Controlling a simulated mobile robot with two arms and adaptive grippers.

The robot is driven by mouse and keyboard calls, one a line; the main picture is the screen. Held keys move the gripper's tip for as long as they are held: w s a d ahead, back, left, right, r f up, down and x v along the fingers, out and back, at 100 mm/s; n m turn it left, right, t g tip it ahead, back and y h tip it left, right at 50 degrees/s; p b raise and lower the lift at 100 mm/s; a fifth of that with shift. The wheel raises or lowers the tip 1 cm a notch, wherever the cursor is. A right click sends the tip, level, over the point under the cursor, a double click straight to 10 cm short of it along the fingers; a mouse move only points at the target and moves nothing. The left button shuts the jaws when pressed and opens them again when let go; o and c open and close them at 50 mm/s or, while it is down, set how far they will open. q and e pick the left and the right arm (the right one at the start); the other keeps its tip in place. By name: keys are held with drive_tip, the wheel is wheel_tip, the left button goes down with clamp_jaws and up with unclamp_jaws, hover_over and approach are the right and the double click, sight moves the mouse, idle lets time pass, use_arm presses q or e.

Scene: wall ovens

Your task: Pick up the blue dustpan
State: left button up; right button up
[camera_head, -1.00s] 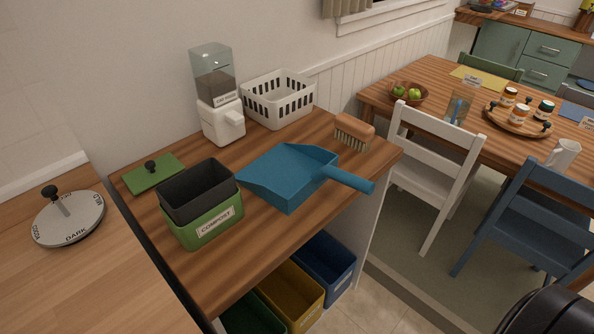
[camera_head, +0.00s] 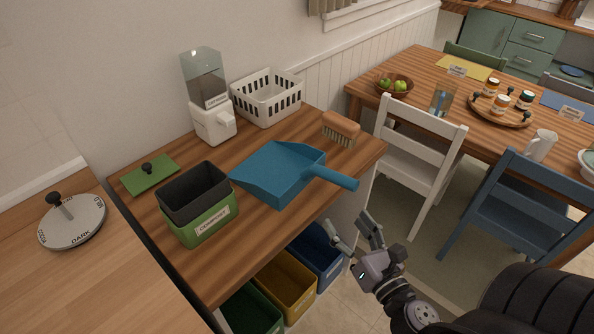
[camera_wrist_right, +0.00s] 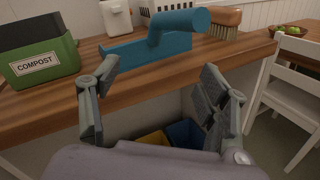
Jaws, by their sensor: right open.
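The blue dustpan (camera_head: 279,172) lies on the wooden counter, its handle pointing right and reaching the counter's front edge. It also shows in the right wrist view (camera_wrist_right: 150,48), with the handle end facing the camera. My right gripper (camera_head: 352,230) is open and empty, in front of the counter and below the dustpan's handle. In the right wrist view its two fingers (camera_wrist_right: 158,90) stand apart, with the counter's front edge beyond them. My left gripper is not in view.
A green compost bin (camera_head: 205,230) stands left of the dustpan. A brush (camera_head: 341,128), a white basket (camera_head: 267,112) and a dispenser (camera_head: 213,122) stand behind it. Coloured bins (camera_head: 284,292) sit below the counter. A white chair (camera_head: 420,150) is to the right.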

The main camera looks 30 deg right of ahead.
drive_tip(key=p, duration=0.5)
approach(310, 173)
drive_tip(key=w+d+f, duration=0.2)
drive_tip(key=w, duration=0.4)
drive_tip(key=shift+w, duration=0.3)
drive_tip(key=w, duration=0.1)
drive_tip(key=w+p, duration=0.2)
drive_tip(key=w, duration=0.1)
drive_tip(key=shift+a+r, duration=0.1)
drive_tip(key=shift+a, duration=0.15)
drive_tip(key=shift+w, duration=0.6)
drive_tip(key=shift+s, duration=0.1)
drive_tip(key=shift+c, duration=0.5)
clamp_jaws()
